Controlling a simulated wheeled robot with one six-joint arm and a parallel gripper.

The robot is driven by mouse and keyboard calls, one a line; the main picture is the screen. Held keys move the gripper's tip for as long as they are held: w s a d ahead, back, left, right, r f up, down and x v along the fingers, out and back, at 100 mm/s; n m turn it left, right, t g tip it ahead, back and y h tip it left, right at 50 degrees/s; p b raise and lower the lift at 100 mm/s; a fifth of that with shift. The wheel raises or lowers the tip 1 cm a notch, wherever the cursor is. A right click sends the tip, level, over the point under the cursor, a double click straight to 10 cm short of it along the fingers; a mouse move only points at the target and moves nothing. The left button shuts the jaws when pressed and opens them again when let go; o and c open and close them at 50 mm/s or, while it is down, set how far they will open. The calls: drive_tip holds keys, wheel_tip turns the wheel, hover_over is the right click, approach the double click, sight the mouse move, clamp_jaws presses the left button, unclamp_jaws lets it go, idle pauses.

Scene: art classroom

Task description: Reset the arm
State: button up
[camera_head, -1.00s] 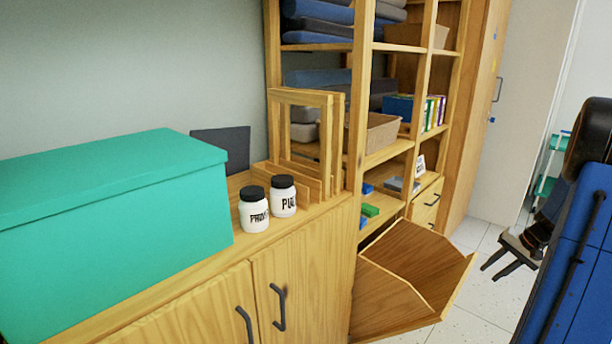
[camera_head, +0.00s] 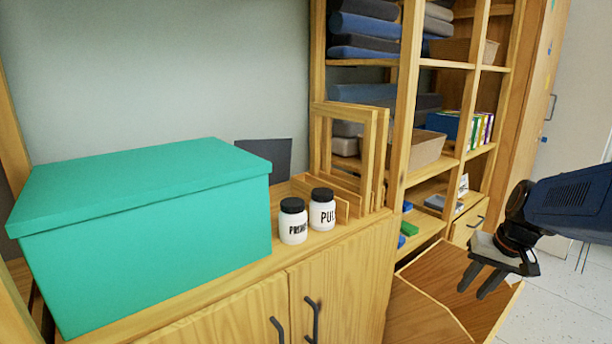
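My gripper (camera_head: 482,284) is at the right of the head view, at the end of my blue and black arm. Its two dark fingers point down and left, with a gap between them and nothing held. It hangs in front of an open wooden door or bin panel (camera_head: 420,312) below the shelves, and I cannot tell how far apart they are.
A teal lidded box (camera_head: 150,235) stands on the wooden cabinet (camera_head: 345,275). Two white jars with black lids (camera_head: 293,225) (camera_head: 322,213) and wooden frames (camera_head: 345,150) stand beside it. A tall shelf unit (camera_head: 405,100) holds rolls, boxes and baskets. Floor (camera_head: 565,300) shows at the lower right.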

drive_tip(key=s+a+n+t, duration=0.1)
drive_tip(key=s+a+n, duration=0.1)
drive_tip(key=s+a, duration=0.4)
drive_tip(key=s+a+n+h, duration=0.1)
drive_tip(key=s+a+n, duration=0.1)
drive_tip(key=s+a, duration=0.4)
drive_tip(key=s, duration=0.5)
drive_tip(key=shift+s+r+t, duration=0.15)
drive_tip(key=shift+r+t, duration=0.25)
drive_tip(key=shift+a, duration=0.2)
